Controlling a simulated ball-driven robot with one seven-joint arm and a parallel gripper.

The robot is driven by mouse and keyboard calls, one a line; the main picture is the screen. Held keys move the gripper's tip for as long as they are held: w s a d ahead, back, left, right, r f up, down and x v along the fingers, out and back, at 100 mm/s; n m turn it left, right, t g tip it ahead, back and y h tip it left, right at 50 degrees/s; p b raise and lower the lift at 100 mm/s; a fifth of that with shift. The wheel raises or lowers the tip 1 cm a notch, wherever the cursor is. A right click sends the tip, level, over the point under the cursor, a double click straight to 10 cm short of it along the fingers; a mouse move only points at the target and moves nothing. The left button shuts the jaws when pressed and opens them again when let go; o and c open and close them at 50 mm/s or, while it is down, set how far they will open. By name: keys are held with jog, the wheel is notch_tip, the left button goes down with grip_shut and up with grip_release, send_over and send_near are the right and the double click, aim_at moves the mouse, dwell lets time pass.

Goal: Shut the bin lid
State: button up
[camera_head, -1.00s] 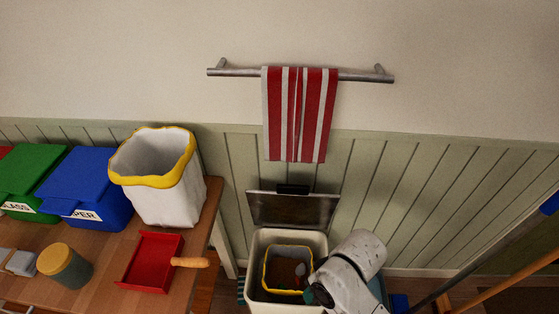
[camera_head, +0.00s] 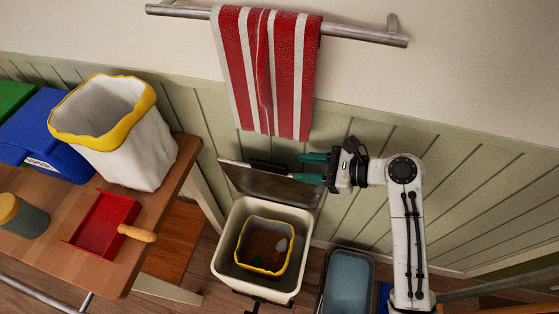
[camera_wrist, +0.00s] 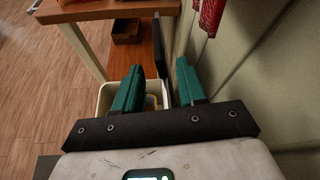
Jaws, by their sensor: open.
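The cream bin (camera_head: 222,262) stands open on the floor against the wainscot, with a yellow-rimmed liner (camera_head: 243,240) and some rubbish inside. Its dark lid (camera_head: 262,186) is raised, tilted back towards the wall. My gripper (camera_head: 306,168) is open, its teal fingers pointing left at the lid's upper right edge. In the wrist view my gripper (camera_wrist: 158,88) has the lid (camera_wrist: 160,42), seen nearly edge-on, between and beyond its fingers. I cannot tell whether either finger touches it. The bin's rim (camera_wrist: 104,95) shows partly behind the left finger.
A red-striped towel (camera_head: 266,75) hangs from a rail (camera_head: 365,34) just above the lid. A wooden table (camera_head: 150,215) at left holds a white bag-lined container (camera_head: 130,150) and a red dustpan (camera_head: 103,222). A blue-grey tub (camera_head: 347,282) stands right of the bin.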

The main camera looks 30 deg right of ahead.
aim_at(271, 173)
jog(key=x, duration=1)
grip_shut()
dwell(0.4)
